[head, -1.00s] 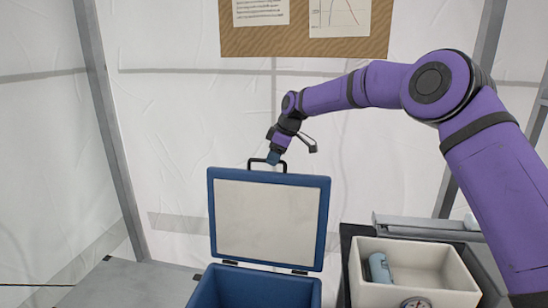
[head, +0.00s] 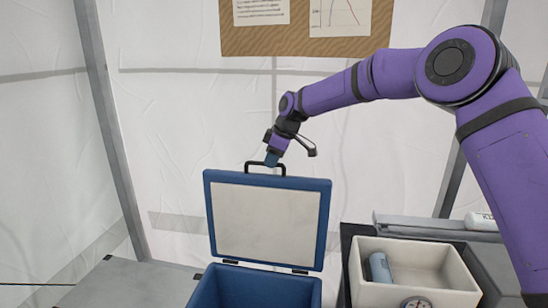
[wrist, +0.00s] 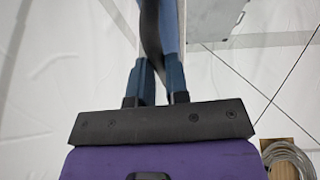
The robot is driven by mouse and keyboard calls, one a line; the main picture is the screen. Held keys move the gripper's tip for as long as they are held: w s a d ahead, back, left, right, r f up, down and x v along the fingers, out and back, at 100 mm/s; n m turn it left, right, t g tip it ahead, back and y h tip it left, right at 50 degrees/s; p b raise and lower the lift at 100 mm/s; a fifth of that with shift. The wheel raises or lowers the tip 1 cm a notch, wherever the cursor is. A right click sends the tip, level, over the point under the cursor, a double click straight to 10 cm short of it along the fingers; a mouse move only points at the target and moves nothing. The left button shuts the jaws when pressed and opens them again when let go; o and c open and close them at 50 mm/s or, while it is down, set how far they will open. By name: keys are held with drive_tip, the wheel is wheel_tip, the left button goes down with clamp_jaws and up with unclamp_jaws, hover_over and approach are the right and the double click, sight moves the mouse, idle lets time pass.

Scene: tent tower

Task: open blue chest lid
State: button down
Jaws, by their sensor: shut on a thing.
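The blue chest (head: 215,290) stands at the bottom middle of the head view, its upper body and open mouth showing. Its lid (head: 207,215) is raised about upright on the rear hinges, with the pale inner panel facing me. A black handle (head: 283,165) sits on the lid's top edge. In the wrist view my gripper's blue fingers (wrist: 160,80) close around the dark handle bar (wrist: 151,35). The chest's inside is mostly cut off by the frame's edge.
A white bin (head: 455,293) with a light-blue cylinder (head: 379,267) and a round gauge (head: 416,304) stands right of the chest. A white cylinder (head: 480,221) lies behind it. A grey surface (head: 120,285) to the left is clear. White tent walls and a board (head: 300,42) are behind.

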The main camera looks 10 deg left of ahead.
drive_tip(key=shift+t, duration=0.4)
drive_tip(key=s, duration=0.4)
drive_tip(key=shift+a, duration=0.2)
drive_tip(key=c, duration=1.1)
unclamp_jaws()
drive_tip(key=v, duration=1.1)
